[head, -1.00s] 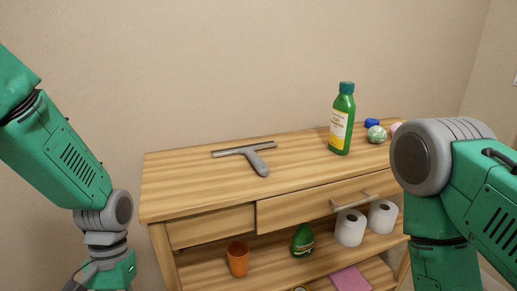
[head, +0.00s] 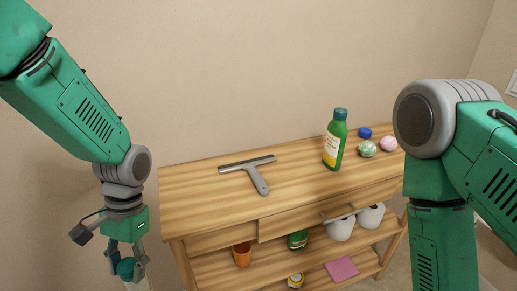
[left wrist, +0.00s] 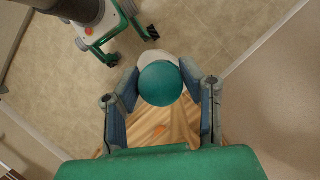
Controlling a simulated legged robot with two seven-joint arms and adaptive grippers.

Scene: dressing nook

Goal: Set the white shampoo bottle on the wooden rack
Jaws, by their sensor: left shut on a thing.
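My left gripper (head: 126,264) is shut on the white shampoo bottle, left of the wooden rack (head: 195,205) and apart from it in the head view. The bottle's round teal cap (head: 125,268) shows between the fingers; its white body is mostly hidden or below the frame. In the left wrist view, the cap (left wrist: 160,83) sits between the two fingers, with a little of the white bottle (left wrist: 150,58) behind it. The rack has a striped wooden top, a drawer with a handle and lower shelves. My right gripper is out of the head view.
A grey squeegee (head: 249,171) lies on the rack's top. An orange cup (head: 242,255) and white rolls (head: 340,230) are below. The top's left end is clear.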

